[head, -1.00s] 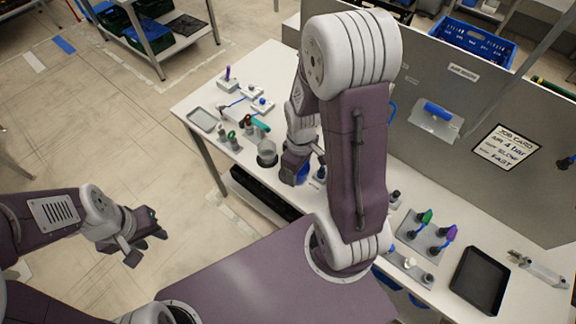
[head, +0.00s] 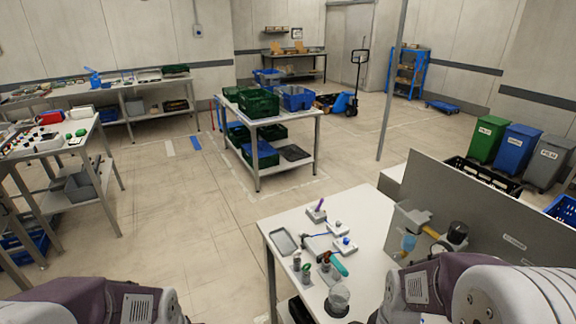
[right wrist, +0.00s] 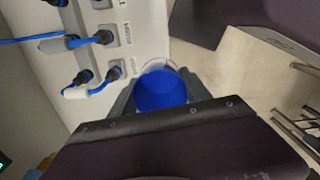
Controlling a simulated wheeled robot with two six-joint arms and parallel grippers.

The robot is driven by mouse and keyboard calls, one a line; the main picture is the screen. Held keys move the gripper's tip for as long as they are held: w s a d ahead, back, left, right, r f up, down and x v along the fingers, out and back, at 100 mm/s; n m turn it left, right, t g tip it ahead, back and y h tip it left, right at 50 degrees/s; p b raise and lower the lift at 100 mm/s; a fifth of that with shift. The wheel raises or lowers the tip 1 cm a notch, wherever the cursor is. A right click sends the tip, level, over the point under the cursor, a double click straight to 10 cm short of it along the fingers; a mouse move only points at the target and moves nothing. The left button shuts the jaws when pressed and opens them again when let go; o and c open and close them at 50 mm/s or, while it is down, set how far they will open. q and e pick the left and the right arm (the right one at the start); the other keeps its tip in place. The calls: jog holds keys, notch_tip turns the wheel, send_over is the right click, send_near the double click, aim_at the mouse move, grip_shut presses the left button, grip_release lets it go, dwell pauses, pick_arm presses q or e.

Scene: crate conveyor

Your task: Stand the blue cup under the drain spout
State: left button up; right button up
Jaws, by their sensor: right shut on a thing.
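The blue cup (right wrist: 160,92) is between the fingers of my right gripper (right wrist: 159,88) in the right wrist view, and the gripper is shut on it. A clear rounded rim shows just beyond the cup; I cannot tell whether it is a separate jar. In the head view, an air unit with a brass-coloured part (head: 431,231) and a pale blue bowl (head: 408,243) is on the grey panel (head: 470,215). I cannot make out the drain spout itself. My right gripper and the cup are hidden in the head view, and my left gripper is out of frame.
A clear jar (head: 339,299) stands on the white bench (head: 375,210) near small tools and a grey tray (head: 284,242).

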jog(key=shift+m, duration=0.3)
jog(key=w+a+f, duration=0.1)
jog(key=w, duration=0.1)
jog(key=w+a+f, duration=0.1)
jog(key=w, duration=0.1)
jog(key=w+a+f, duration=0.1)
jog(key=w, duration=0.1)
jog(key=shift+a+f, duration=0.25)
jog(key=shift+a, duration=0.05)
jog(key=shift+w+a+m, duration=0.2)
jog(key=shift+w+m, duration=1.2)
jog(key=shift+w+a+m, duration=0.15)
jog(key=shift+w+m, duration=1.25)
